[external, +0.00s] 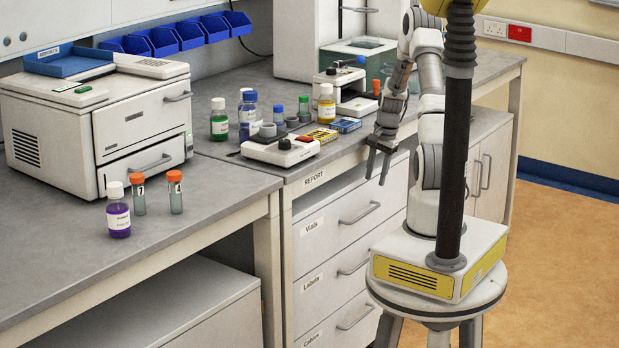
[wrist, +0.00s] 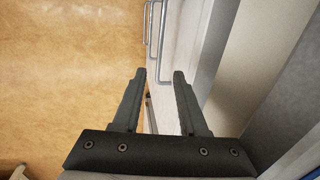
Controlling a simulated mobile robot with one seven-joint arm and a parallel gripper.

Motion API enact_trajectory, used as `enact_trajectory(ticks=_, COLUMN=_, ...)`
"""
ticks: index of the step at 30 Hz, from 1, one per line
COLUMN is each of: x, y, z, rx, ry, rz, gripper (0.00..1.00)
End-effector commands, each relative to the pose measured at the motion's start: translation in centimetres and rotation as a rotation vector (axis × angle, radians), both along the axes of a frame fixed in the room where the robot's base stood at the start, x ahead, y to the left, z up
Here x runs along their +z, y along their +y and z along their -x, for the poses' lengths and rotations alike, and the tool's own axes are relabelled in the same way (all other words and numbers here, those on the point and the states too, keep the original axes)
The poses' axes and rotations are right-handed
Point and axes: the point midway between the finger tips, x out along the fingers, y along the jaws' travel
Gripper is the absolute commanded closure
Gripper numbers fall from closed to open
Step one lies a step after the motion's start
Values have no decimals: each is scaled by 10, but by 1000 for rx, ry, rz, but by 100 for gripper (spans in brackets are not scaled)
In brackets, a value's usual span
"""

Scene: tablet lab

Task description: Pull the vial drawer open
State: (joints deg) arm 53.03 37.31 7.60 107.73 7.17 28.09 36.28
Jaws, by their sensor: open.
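The vial drawer (external: 326,226), labelled "Vials", is the top one in the white drawer unit under the bench. Its front looks level with the drawers below, and it has a grey bar handle (external: 361,214). My gripper (external: 377,180) points down in front of the bench edge, above and a little right of that handle in the external view. Its fingers are apart with nothing between them. In the wrist view my gripper (wrist: 160,76) shows both dark fingers, with several bar handles (wrist: 163,42) beyond the tips, none of them touched. The drawer's inside is hidden.
Drawers labelled "Labels" (external: 322,281) and "Cabins" or similar (external: 318,334) lie below. The bench (external: 226,104) above carries bottles, a small balance (external: 280,148) and boxes near its edge. A cupboard (external: 489,160) stands behind my arm. The orange floor (external: 560,250) is clear.

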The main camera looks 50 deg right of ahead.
Motion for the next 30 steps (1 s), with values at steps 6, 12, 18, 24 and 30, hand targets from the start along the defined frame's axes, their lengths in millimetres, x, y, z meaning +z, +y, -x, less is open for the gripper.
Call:
enact_trajectory(ticks=6, x=-51, y=1, z=-9, rx=2, ry=1, rz=-3, gripper=58)
enact_trajectory(ticks=12, x=-83, y=1, z=-16, rx=2, ry=0, rz=-2, gripper=58)
enact_trajectory(ticks=18, x=-98, y=1, z=-19, rx=1, ry=1, rz=-1, gripper=58)
enact_trajectory(ticks=24, x=-100, y=1, z=-19, rx=1, ry=0, rz=0, gripper=58)
enact_trajectory(ticks=30, x=-99, y=0, z=-19, rx=1, ry=0, rz=0, gripper=74)
